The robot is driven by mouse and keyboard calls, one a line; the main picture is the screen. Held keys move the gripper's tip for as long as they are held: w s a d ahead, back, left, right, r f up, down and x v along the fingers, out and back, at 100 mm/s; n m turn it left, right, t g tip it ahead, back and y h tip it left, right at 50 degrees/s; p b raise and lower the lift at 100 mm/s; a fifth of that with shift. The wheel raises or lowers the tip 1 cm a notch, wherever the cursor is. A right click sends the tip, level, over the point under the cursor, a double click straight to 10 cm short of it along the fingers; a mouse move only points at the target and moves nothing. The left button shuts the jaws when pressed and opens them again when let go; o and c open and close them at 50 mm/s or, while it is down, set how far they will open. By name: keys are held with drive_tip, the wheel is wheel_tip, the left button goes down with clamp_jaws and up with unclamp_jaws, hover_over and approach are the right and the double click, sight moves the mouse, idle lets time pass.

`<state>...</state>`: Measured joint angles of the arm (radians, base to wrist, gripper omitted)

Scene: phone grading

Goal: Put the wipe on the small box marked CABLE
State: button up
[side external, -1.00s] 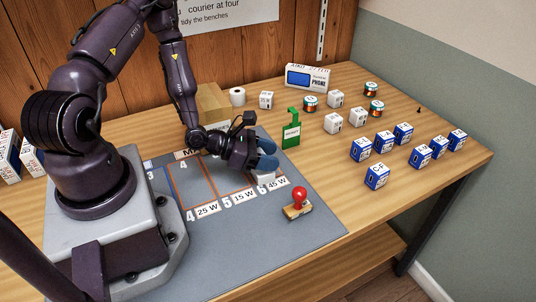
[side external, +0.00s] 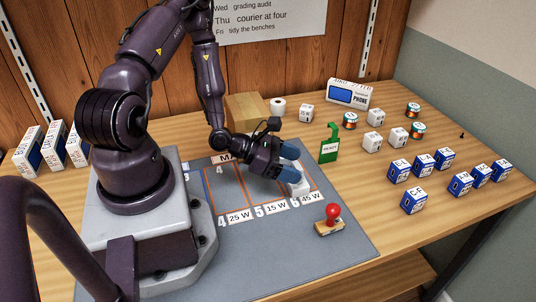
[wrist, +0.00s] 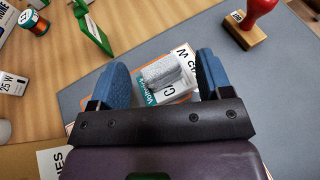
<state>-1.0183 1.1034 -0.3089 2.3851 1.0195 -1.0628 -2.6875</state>
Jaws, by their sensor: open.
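My gripper (side external: 289,161) is low over the right part of the grey mat, near the 45 W label. In the wrist view its two blue fingers (wrist: 160,82) are apart. A small grey-white, folded-looking piece, which seems to be the wipe (wrist: 160,71), lies between them, clear of both fingers. It appears to rest on a white box (wrist: 180,88) with a teal side. The box's lettering is partly covered: a C shows, but I cannot read the whole word. In the side view a white patch of this pair (side external: 299,188) shows below the fingers.
A red-handled stamp (side external: 330,219) stands on the mat in front. A green READY card (side external: 329,145) stands behind. Several blue-and-white boxes (side external: 414,200) and white cubes (side external: 371,144) are to the right. A cardboard box (side external: 246,110) is behind my arm.

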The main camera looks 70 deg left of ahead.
drive_tip(key=v, duration=0.8)
drive_tip(key=w+a+r+m+g+y, duration=0.1)
drive_tip(key=m, duration=0.2)
drive_tip(key=w+a+r+m+g+y, duration=0.1)
drive_tip(key=a+m, duration=0.1)
drive_tip(key=m, duration=0.1)
drive_tip(key=w+a+r+m+g+y, duration=0.1)
drive_tip(key=a+m+y, duration=0.1)
drive_tip(key=m, duration=0.2)
drive_tip(key=shift+w+r+g, duration=0.1)
drive_tip(key=shift+r+g, duration=0.05)
drive_tip(key=shift+g, duration=0.25)
drive_tip(key=d+r+m+g+y, duration=0.1)
drive_tip(key=d+r+m+y, duration=0.15)
drive_tip(key=r+m, duration=0.55)
drive_tip(key=d+r+m+g+y, duration=0.1)
drive_tip(key=d+r+m+y, duration=0.15)
drive_tip(key=r+m, duration=0.55)
drive_tip(key=s+d+r+m+g+h, duration=0.1)
drive_tip(key=s+d+r+m+h, duration=0.3)
drive_tip(key=s+d+r, duration=0.3)
drive_tip(key=s+d+m, duration=0.1)
drive_tip(key=d, duration=0.1)
drive_tip(key=shift+s+d+m, duration=0.2)
drive_tip(key=shift+d+m, duration=0.1)
drive_tip(key=shift+d, duration=0.05)
